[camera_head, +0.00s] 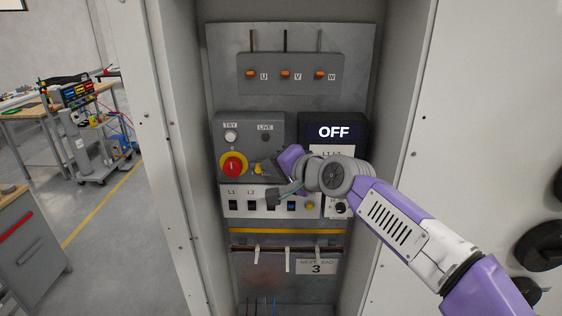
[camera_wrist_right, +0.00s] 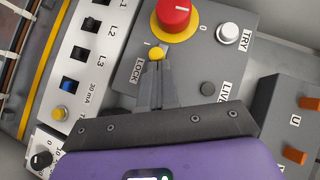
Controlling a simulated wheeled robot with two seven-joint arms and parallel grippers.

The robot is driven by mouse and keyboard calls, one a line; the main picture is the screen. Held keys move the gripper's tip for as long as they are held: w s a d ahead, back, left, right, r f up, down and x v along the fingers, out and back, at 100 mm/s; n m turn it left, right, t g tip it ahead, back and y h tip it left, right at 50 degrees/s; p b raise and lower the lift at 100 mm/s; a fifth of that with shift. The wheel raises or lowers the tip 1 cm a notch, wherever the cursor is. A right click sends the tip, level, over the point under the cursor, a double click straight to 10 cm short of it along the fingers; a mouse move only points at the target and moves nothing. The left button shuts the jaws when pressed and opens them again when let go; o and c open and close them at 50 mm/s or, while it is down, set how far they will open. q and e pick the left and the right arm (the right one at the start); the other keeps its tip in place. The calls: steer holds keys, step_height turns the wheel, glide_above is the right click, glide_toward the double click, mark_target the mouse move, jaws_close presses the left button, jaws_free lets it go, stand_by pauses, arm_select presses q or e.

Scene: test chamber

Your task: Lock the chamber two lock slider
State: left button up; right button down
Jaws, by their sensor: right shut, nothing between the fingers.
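The lock slider shows as a small yellow knob (camera_wrist_right: 156,54) beside the LOCK label in the right wrist view. It also shows as a yellow spot (camera_head: 257,169) right of the red rotary switch in the head view. My right gripper (camera_wrist_right: 157,72) is shut and empty. Its fingertips are at the knob's near side, touching it or very close; I cannot tell which. In the head view the right gripper (camera_head: 266,172) reaches in from the right and partly covers the slider area. The slider's track is mostly hidden behind the fingers. My left gripper is not in view.
A red rotary switch (camera_head: 233,166) on a yellow plate sits close by, with the TRY button (camera_head: 231,137) above. A display (camera_head: 334,132) reads OFF. Breakers (camera_head: 233,205) line the white strip below. Cabinet side walls (camera_head: 180,150) bound the space.

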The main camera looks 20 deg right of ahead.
steer(key=shift+a, duration=0.15)
steer(key=w+d+b+v, duration=0.1)
steer(key=d+v, duration=0.1)
steer(key=v, duration=1.1)
steer(key=shift+w+r, duration=0.25)
steer(key=shift+r, duration=0.15)
